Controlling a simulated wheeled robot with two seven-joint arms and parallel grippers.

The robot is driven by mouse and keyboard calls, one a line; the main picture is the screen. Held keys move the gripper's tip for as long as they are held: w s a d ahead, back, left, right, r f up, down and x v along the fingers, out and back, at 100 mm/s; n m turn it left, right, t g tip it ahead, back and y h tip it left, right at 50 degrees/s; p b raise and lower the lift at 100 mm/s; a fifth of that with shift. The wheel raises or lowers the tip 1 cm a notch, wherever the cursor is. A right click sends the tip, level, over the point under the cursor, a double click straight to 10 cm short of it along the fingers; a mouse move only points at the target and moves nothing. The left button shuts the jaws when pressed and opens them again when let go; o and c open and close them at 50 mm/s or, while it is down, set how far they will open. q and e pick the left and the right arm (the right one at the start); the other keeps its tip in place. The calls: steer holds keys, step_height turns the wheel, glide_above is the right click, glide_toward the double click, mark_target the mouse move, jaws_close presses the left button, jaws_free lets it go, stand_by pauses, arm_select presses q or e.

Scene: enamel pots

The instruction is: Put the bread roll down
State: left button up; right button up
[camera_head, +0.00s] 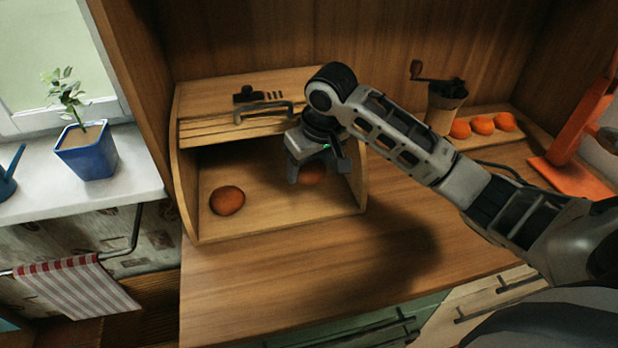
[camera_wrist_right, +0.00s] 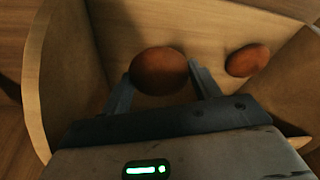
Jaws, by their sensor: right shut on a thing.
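A brown bread roll (camera_head: 313,175) is between the fingers of my right gripper (camera_head: 320,172), inside the right part of the open wooden bread box (camera_head: 290,215). In the right wrist view the held roll (camera_wrist_right: 160,71) sits between the two fingertips (camera_wrist_right: 160,80). My right gripper is shut on it. I cannot tell whether the roll touches the box floor. A second roll (camera_head: 227,200) lies on the box floor at the left; it also shows in the right wrist view (camera_wrist_right: 248,60). My left gripper is not in view.
The box's raised slatted lid (camera_head: 240,124) with its handle is above the gripper. The box's side wall (camera_wrist_right: 62,75) is close beside it. A grinder (camera_head: 444,105) and several orange fruits (camera_head: 482,124) stand at the back right. The counter in front (camera_head: 300,275) is clear.

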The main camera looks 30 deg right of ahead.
mark_target(309, 192)
step_height(309, 192, down, 5)
steer(key=shift+r, duration=0.15)
steer(key=shift+w+d+f, duration=0.1)
steer(key=shift+w+f, duration=0.15)
steer(key=shift+w, duration=0.1)
steer(key=o, duration=1)
steer(key=shift+f, duration=0.1)
steer(key=shift+o, duration=0.2)
steer(key=v, duration=1.1)
steer(key=shift+r, duration=0.4)
steer(key=shift+s+r, duration=0.1)
steer(key=shift+r, duration=0.15)
